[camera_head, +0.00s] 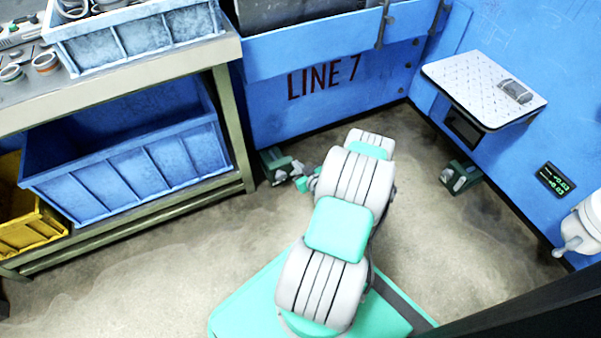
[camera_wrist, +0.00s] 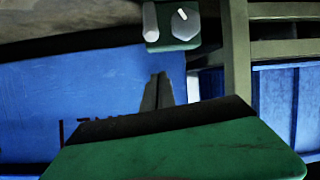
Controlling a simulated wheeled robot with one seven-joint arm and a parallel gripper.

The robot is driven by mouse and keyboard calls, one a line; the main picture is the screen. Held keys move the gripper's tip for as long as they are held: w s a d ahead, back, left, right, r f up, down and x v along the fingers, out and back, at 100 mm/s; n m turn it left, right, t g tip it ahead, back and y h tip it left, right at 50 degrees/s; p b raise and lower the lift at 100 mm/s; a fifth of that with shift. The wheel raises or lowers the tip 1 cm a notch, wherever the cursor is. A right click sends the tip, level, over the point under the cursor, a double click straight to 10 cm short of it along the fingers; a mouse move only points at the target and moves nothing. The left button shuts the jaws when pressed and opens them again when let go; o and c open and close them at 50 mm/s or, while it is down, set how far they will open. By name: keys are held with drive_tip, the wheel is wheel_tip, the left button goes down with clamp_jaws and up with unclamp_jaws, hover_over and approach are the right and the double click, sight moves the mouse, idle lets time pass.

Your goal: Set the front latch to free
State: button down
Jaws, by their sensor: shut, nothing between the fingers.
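A small dark green latch unit (camera_head: 272,160) sits low at the foot of the blue LINE 7 wall, beside the workbench leg. In the head view my arm hides most of the gripper. A similar green unit (camera_head: 461,176) stands at the right wall. I cannot tell which is the front latch.
The workbench (camera_head: 235,130) stands at left with a blue bin (camera_head: 130,165) on its lower shelf and a yellow bin (camera_head: 30,228) beside it. A small shelf (camera_head: 450,75) juts from the right wall. The floor (camera_head: 420,235) between is clear.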

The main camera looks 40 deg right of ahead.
sight(290, 163)
drive_tip(key=b+x, duration=0.1)
drive_tip(key=x, duration=0.1)
drive_tip(key=f+b+x, duration=0.1)
drive_tip(key=x, duration=0.2)
drive_tip(key=shift+f, duration=0.1)
drive_tip(key=shift+s+f+b, duration=0.7)
drive_tip(key=shift+s+f, duration=0.1)
drive_tip(key=shift+s, duration=0.2)
drive_tip(key=shift+s+f, duration=0.15)
drive_tip(key=shift+s, duration=0.1)
